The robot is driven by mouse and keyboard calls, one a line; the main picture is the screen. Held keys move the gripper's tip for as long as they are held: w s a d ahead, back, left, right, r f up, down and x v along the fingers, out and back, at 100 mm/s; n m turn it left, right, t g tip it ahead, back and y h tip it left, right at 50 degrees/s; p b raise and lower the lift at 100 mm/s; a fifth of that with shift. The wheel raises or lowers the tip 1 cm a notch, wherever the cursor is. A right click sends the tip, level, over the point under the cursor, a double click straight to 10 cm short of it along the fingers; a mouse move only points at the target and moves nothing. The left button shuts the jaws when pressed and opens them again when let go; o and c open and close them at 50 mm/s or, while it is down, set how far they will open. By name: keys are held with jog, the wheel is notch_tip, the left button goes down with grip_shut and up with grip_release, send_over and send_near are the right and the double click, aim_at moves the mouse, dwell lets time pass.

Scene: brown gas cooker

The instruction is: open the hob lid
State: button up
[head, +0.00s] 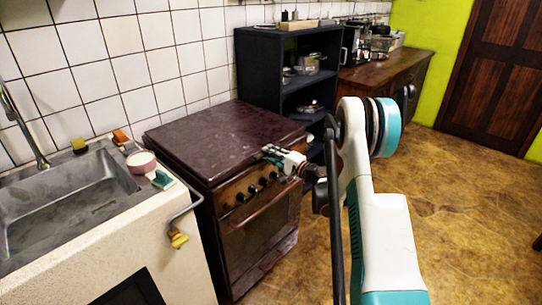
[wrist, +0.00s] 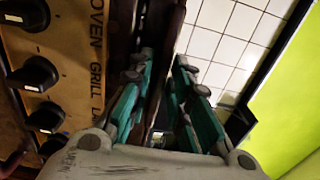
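The brown hob lid (head: 205,138) lies flat and closed on top of the gas cooker (head: 262,235). My gripper (head: 270,154) is at the lid's front edge, towards its right end, above the row of knobs. In the wrist view, my gripper (wrist: 165,62) has its two green-sided fingers apart, with a clear gap between them. The lid's dark edge (wrist: 160,45) shows behind and between the fingers. I cannot tell whether either finger touches it.
Black knobs (wrist: 38,74) line the cooker's front panel beside my gripper. A counter with a sink (head: 75,200) stands left, holding a small round pink-rimmed item (head: 142,162). A dark shelf unit (head: 290,80) stands right of the cooker. Tiled wall (head: 150,55) is behind. Floor at right is clear.

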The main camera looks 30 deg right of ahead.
jog(key=shift+c, duration=0.5)
grip_shut()
jog(key=shift+r, duration=0.1)
